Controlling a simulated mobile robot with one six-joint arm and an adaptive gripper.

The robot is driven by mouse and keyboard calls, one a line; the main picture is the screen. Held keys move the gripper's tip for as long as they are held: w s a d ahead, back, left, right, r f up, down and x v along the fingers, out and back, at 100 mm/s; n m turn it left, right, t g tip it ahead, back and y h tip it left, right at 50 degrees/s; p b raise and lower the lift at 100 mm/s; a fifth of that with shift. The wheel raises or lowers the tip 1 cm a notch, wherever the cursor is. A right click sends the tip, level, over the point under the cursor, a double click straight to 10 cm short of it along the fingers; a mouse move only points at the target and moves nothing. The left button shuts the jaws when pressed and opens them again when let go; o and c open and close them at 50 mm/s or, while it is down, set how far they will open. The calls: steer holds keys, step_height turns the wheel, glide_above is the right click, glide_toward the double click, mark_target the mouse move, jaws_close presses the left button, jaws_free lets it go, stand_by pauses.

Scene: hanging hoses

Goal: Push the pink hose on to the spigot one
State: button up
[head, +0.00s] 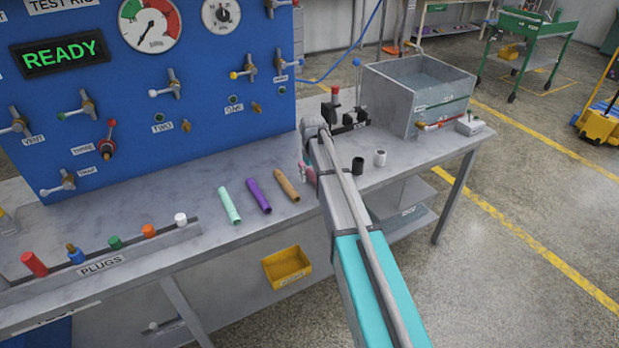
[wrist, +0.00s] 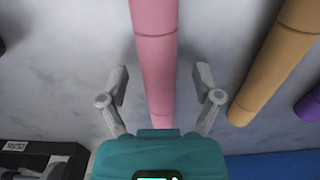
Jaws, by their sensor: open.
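The pink hose (wrist: 157,60) runs lengthwise down the middle of the wrist view, over the grey bench top. My gripper (wrist: 161,78) is open, with one finger on each side of the hose and a gap to both. In the head view my arm hides most of the pink hose (head: 309,174) and my gripper; only a pink bit shows at the arm's left edge. On the blue panel a small brass spigot (head: 256,107) sits beside a label that seems to read ONE, though it is small. Nothing is on that spigot.
A tan hose (head: 286,189) lies nearest, then a purple hose (head: 259,196) and a mint hose (head: 229,205). Valve levers stick out of the blue panel (head: 205,50). A plug rack (head: 102,262) stands front left. A grey tank (head: 400,105) stands at the bench's right end.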

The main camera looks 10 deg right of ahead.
mark_target(312, 173)
steer(key=shift+c, duration=0.2)
jaws_close()
steer(key=shift+r, duration=0.2)
step_height(312, 173, up, 3)
steer(key=p, duration=0.3)
steer(key=s+r+p, duration=0.9)
steer(key=s+p, duration=0.1)
steer(key=s, duration=0.4)
steer(key=shift+r, duration=0.3)
stand_by(0.4)
